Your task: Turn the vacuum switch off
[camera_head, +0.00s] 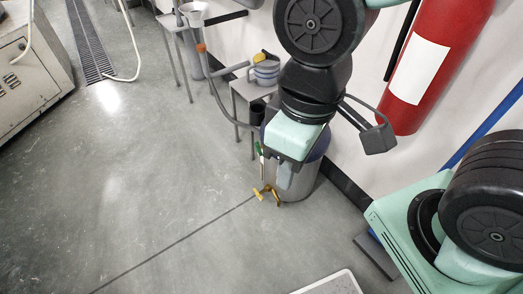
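A grey metal drum with a darker rim (314,172), which looks like the vacuum, stands on the floor by the wall. A grey hose (218,100) with an orange end runs down toward it. A brass tap (267,193) is low at its front, and a small green-handled part (259,150) is at its left side. I cannot make out the vacuum switch; my arm covers much of the drum's top. My gripper (285,174) points down over the drum, mostly hidden by my own wrist. Its fingers are not clear, and I cannot tell whether it touches anything.
A small grey table (246,90) with stacked cups or bowls (266,72) stands left of the drum. A red fire extinguisher (430,60) hangs on the wall at right. A machine cabinet (30,65) and floor drain (90,40) are at left. The middle floor is clear.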

